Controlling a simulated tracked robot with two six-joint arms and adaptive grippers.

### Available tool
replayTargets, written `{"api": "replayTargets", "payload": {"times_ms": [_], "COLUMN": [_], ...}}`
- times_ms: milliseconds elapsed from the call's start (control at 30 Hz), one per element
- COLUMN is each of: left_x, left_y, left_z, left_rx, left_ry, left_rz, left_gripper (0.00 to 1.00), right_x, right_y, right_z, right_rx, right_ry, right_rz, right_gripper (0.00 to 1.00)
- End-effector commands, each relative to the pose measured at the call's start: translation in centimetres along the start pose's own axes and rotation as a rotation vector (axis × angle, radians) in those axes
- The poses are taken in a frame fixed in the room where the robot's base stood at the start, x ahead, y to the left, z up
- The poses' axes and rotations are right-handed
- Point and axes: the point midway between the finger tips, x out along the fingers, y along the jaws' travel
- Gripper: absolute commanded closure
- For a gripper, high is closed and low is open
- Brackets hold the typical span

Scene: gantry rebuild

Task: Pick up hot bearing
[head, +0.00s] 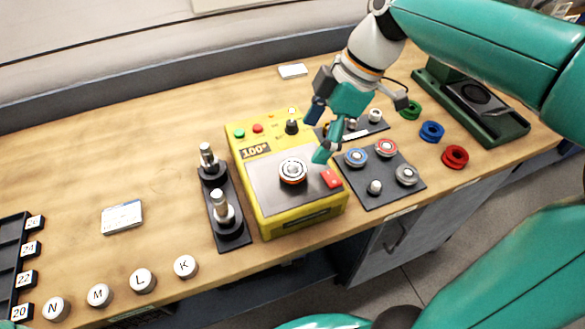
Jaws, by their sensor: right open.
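The bearing (292,170), a metal ring with an orange-red glow around its lower edge, sits on the grey top plate of the yellow heater (308,219). The heater's display reads 100°. My right gripper (325,135) is open and empty. It hangs above the heater's right side, up and to the right of the bearing and apart from it. Its near finger reaches down over the plate's right part. My left gripper is not in view.
Two shaft stands on a dark base (231,238) are left of the heater. A dark mat (385,200) with bearings is right of it. Green, blue (432,131) and red (455,156) rings and a green press (487,123) stand farther right. Lettered caps (143,280) line the front left.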

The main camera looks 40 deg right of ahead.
Motion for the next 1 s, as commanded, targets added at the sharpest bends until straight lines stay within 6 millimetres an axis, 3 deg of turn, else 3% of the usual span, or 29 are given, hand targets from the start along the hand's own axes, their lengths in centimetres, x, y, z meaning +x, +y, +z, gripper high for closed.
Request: {"api": "replayTargets", "payload": {"times_ms": [100,367,700,1000], "left_x": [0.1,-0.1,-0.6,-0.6], "left_y": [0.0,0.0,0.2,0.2], "left_z": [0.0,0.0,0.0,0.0], "left_rx": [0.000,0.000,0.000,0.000], "left_ry": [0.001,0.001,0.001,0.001], "left_rz": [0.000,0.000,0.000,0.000], "left_gripper": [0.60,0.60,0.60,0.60], "right_x": [1.9,3.4,7.7,8.0], "right_y": [0.0,0.0,0.2,0.2], "right_z": [0.0,-0.1,-0.3,-0.3], "right_rx": [0.000,0.000,0.000,0.000], "right_ry": [-0.001,0.000,-0.001,0.000], "right_rz": [-0.003,-0.001,-0.002,0.001], "right_gripper": [0.19,0.19,0.19,0.22]}}
